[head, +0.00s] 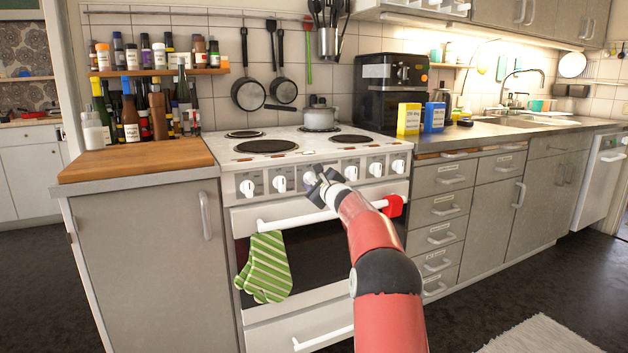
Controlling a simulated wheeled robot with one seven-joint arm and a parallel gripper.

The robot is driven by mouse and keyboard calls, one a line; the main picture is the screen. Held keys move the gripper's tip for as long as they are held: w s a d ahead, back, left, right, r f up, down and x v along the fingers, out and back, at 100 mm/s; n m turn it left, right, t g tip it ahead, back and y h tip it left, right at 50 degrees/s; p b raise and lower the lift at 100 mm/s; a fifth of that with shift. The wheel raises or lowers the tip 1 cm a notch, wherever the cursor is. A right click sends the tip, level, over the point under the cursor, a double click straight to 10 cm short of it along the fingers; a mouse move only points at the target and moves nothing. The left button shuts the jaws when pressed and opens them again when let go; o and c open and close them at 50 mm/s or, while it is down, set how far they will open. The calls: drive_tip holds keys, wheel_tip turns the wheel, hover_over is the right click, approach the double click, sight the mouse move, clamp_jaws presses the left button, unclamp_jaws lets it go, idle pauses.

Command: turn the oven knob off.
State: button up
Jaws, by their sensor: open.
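The white cooker has a row of several white knobs on its front panel (264,183). Knobs show at the left end (247,187), beside it (280,184), and to the right, including the right-end knob (398,166). My gripper (318,183) is open in front of the middle of the panel, close to the knobs there. It and my arm partly hide the middle knobs. I cannot tell which knob is the oven's, how it is set, or whether the gripper touches one. The oven door (312,245) is below, with a white handle (290,220).
A green striped oven mitt (265,268) and a red item (393,206) hang at the oven handle. A grey pot (319,115) stands on the hob. A wooden board (135,160) tops the left cabinet. Dark floor lies in front; a rug (540,337) is at right.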

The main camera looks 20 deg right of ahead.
drive_tip(key=c, duration=0.7)
